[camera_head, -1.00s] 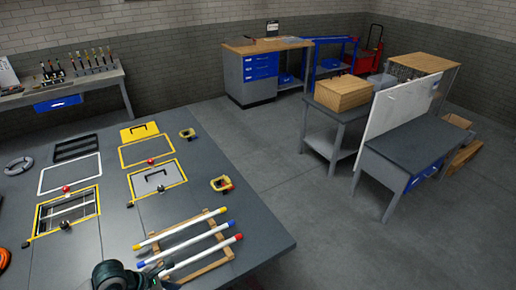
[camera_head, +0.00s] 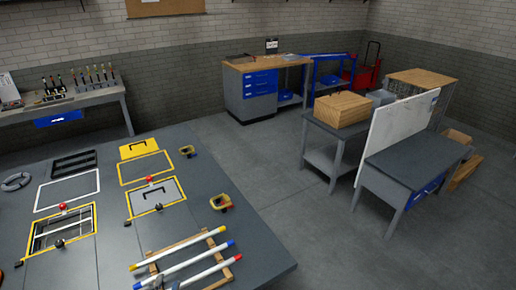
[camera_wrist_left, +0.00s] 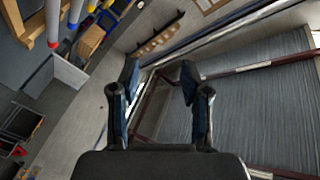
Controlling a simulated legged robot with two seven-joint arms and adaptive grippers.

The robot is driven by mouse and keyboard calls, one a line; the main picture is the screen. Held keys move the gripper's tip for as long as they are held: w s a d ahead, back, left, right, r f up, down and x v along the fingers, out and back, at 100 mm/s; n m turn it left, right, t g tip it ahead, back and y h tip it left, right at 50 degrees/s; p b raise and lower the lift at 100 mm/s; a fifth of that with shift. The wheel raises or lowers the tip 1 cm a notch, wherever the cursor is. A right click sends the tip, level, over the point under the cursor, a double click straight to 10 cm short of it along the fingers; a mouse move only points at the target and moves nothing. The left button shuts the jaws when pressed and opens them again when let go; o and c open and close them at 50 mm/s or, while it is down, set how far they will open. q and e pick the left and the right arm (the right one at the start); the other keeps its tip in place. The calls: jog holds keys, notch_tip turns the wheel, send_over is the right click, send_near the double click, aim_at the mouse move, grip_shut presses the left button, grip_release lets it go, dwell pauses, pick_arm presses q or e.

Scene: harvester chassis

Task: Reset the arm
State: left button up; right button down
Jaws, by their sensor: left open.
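My left gripper (camera_wrist_left: 160,84) shows in the left wrist view with its two dark fingers spread apart and nothing between them. In the head view my left arm is almost wholly below the bottom edge, near the wooden rack on the table. The wooden rack (camera_head: 158,267) carries several white rods with blue, yellow and red ends. A white rod with a red end (camera_head: 205,275) lies nearest. My right gripper shows in neither view.
A tool bench (camera_head: 70,102) stands behind left. Blue-drawer cabinets and side tables stand right; the floor between is clear.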

pick_arm(q)
jog(key=s+f+n+g, duration=0.3)
jog(key=s+f+g, duration=0.15)
jog(key=f, duration=0.35)
jog(key=s+f+n+g, duration=0.2)
jog(key=s+f+g, duration=0.25)
jog(key=f, duration=0.35)
jog(key=s+d+f+n+g+h, duration=0.2)
jog(key=s+d+f+g, duration=0.35)
jog(key=s, duration=0.65)
notch_tip(320, 180, down, 28)
jog(key=s+g, duration=0.1)
jog(key=s, duration=0.1)
jog(key=s+a+f+g, duration=0.1)
jog(key=s+a+f, duration=0.2)
jog(key=s+f, duration=1.1)
jog(key=shift+s+f+m+y, duration=0.3)
jog(key=shift+s+m+y, duration=0.1)
jog(key=shift+s, duration=0.85)
